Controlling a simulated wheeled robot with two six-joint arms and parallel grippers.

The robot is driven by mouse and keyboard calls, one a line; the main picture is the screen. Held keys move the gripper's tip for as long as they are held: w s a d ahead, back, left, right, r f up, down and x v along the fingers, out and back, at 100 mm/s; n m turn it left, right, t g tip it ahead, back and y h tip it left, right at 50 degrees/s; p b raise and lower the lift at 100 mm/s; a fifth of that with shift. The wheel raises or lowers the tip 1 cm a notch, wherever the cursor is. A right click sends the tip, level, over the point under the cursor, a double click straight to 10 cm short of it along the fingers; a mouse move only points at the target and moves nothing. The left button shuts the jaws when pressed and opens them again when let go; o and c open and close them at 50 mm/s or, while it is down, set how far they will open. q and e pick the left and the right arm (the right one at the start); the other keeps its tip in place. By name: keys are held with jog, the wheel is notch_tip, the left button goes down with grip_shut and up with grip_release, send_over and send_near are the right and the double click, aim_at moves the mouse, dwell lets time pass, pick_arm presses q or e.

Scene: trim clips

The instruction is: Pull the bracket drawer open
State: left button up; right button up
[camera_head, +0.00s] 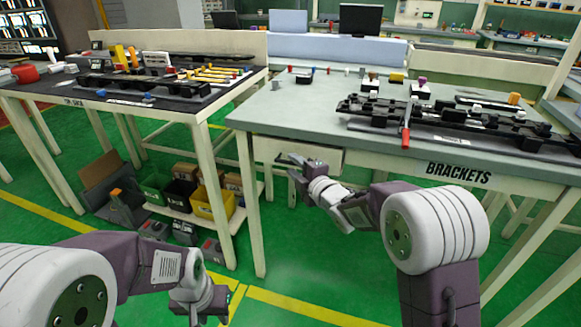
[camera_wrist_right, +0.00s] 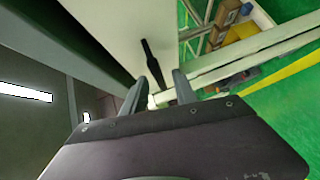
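The bracket drawer (camera_head: 325,156) is a pale box front under the left part of the table marked BRACKETS. It looks closed, or nearly so. In the right wrist view its pale front (camera_wrist_right: 105,30) carries a dark bar handle (camera_wrist_right: 152,62). My right gripper (camera_head: 292,166) is at the drawer front. Its fingers (camera_wrist_right: 157,90) are spread, with the handle's near end lying in line with the gap between them. I cannot tell whether either finger touches it. My left gripper (camera_head: 207,306) hangs low at the bottom of the head view, its fingers unclear.
The brackets table (camera_head: 300,112) holds black trim parts (camera_head: 455,122) and a red-handled tool (camera_head: 406,128) at its front edge. Another table (camera_head: 150,98) stands left. Bins (camera_head: 212,203) sit on a low shelf between them. Green floor in front is clear.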

jog(key=shift+x, duration=1.2)
grip_shut()
dwell(0.5)
